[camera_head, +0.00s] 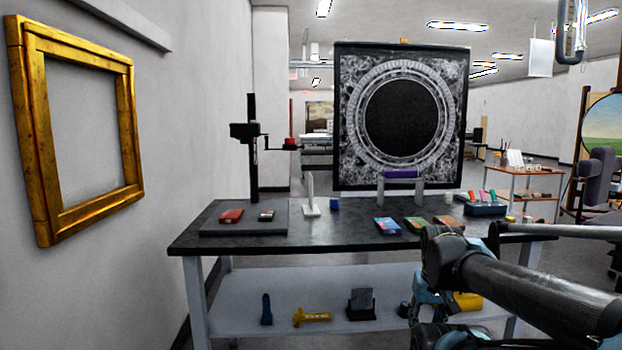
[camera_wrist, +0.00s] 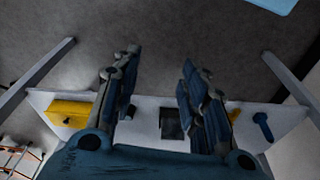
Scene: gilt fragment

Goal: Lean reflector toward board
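A large dark board (camera_head: 355,150) with a pale ornamental ring stands upright behind the black-topped table in the head view. A thin white upright piece on a small foot (camera_head: 310,197), which may be the reflector, stands on the table left of the board's middle. It looks nearly vertical and apart from the board. My gripper (camera_wrist: 158,62) is open and empty in the wrist view, its two fingers well apart. It is low in front of the table, facing the lower shelf, away from the white piece. In the head view my arm partly hides it.
The table (camera_head: 300,238) holds a dark tray (camera_head: 245,229) with small blocks, a black stand (camera_head: 253,170), a blue cube (camera_head: 334,203), a purple roll (camera_head: 400,174) on supports and flat coloured boxes. The lower shelf (camera_head: 240,308) holds several tools. A gilt frame (camera_head: 35,150) hangs left.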

